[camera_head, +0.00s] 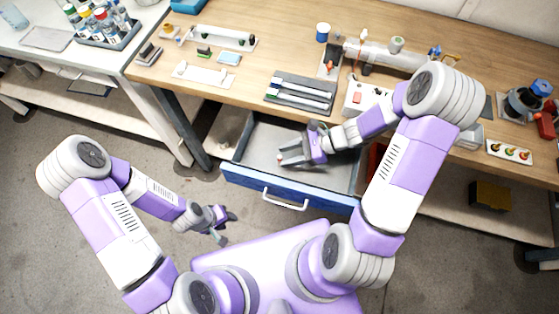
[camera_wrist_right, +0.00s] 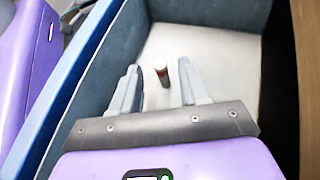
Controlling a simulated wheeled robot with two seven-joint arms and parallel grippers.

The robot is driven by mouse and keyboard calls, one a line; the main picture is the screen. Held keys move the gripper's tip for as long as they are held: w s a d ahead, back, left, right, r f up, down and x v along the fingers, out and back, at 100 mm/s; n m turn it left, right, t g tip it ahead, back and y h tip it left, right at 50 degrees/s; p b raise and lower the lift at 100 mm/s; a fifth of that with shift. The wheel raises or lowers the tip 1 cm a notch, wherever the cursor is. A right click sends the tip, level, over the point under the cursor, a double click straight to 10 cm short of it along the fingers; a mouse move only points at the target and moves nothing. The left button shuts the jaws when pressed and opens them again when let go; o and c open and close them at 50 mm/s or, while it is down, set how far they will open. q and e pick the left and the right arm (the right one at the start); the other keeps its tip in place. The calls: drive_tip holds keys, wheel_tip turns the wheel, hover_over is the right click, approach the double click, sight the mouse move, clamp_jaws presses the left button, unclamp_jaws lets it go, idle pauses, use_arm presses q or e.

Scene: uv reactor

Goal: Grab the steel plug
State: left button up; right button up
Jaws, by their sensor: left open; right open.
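In the head view the plug is too small to make out clearly. My left gripper (camera_head: 230,228) is open and empty, outside the drawer at lower left.
The drawer has blue-grey walls and a blue front with a white handle (camera_head: 285,202). Above it, the wooden bench (camera_head: 215,72) carries a grey slotted tray (camera_head: 300,92), a white device (camera_head: 385,53) and small parts. A dark yellow box (camera_head: 490,196) sits on the lower shelf.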

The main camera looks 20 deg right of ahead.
drive_tip(key=b+x, duration=0.1)
drive_tip(key=x, duration=0.4)
drive_tip(key=shift+b, duration=0.3)
clamp_jaws()
